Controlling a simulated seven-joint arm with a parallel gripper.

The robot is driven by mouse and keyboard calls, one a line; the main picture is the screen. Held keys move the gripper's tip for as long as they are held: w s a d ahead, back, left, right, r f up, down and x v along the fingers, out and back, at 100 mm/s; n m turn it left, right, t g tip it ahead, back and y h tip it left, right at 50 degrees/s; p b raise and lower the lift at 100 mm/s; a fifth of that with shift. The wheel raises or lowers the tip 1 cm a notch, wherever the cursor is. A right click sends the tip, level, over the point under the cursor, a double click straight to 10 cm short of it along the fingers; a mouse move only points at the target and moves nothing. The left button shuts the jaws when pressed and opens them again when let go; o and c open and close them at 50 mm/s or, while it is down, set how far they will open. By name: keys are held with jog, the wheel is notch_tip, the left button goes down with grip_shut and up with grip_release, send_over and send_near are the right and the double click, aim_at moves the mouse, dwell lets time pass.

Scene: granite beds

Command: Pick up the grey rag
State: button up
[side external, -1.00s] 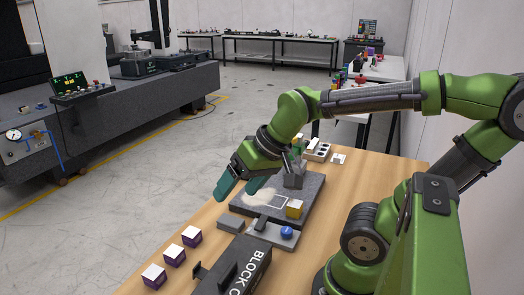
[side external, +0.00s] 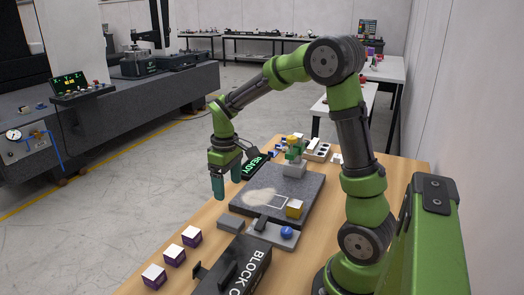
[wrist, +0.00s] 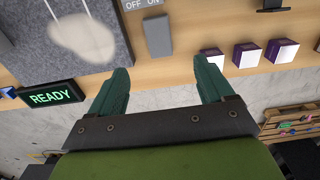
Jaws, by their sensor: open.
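My gripper (side external: 228,188) points down, open and empty, above the table's left edge. Its two teal fingers spread wide in the wrist view (wrist: 161,68). The gripper is apart from the grey rectangle, farther back in the side view.
The granite plate (side external: 310,190) bears a pale patch (side external: 261,198) and a yellow block (side external: 294,209). A READY display (side external: 252,166) stands close behind the gripper. White-topped purple blocks (side external: 191,236) line the near left, beside a black box (side external: 247,264). A blue ball (side external: 286,232) sits nearby.

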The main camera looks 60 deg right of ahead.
aim_at(231, 220)
notch_tip(231, 220, down, 12)
jog(key=shift+w+d+f, duration=0.1)
jog(key=shift+d+f, duration=0.05)
jog(key=shift+f, duration=0.1)
dwell(0.3)
jog(key=shift+c, duration=0.5)
jog(key=c, duration=1)
jog(key=shift+r, duration=0.15)
notch_tip(231, 220, up, 10)
jog(key=shift+f, duration=0.1)
